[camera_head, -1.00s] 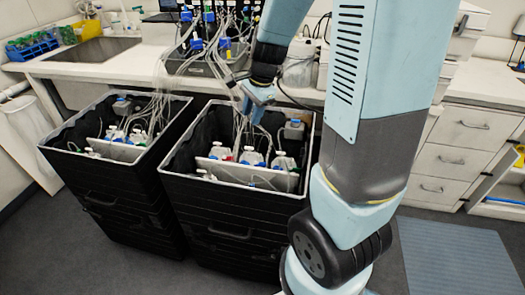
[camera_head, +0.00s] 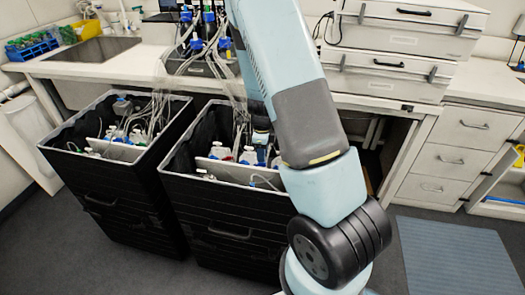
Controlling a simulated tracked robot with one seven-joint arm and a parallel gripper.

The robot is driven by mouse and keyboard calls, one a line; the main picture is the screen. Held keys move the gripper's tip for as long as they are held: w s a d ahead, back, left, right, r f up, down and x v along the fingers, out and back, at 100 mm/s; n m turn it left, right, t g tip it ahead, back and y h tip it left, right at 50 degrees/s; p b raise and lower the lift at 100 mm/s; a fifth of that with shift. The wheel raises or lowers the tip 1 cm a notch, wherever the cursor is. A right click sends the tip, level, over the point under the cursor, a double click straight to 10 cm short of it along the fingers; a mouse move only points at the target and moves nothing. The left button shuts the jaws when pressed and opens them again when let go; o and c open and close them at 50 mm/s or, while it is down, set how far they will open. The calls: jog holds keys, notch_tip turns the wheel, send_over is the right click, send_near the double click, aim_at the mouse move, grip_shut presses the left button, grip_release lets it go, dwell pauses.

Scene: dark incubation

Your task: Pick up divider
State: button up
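A pale divider (camera_head: 222,169) stands upright across the inside of the right black crate (camera_head: 225,225); its right part is hidden behind my arm. A similar divider (camera_head: 117,149) stands in the left black crate (camera_head: 112,215). The end of my arm with my gripper (camera_head: 261,142) reaches down into the right crate, among the bottles behind the divider's line. The fingers are too small and too covered to tell whether they are open or shut, or whether they touch the divider.
White-capped bottles (camera_head: 220,152) with tubes stand in both crates. Tubes run up to equipment on the white bench (camera_head: 130,66). White boxes (camera_head: 385,70) are stacked on the bench at right. Drawers (camera_head: 450,160) stand below. Open floor and a blue-grey mat (camera_head: 455,255) lie at right.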

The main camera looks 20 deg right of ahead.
aim_at(262, 169)
notch_tip(262, 169, down, 9)
jog(key=shift+f, duration=0.15)
jog(key=shift+c, duration=0.4)
grip_shut()
dwell(0.3)
notch_tip(262, 169, up, 19)
dwell(2.9)
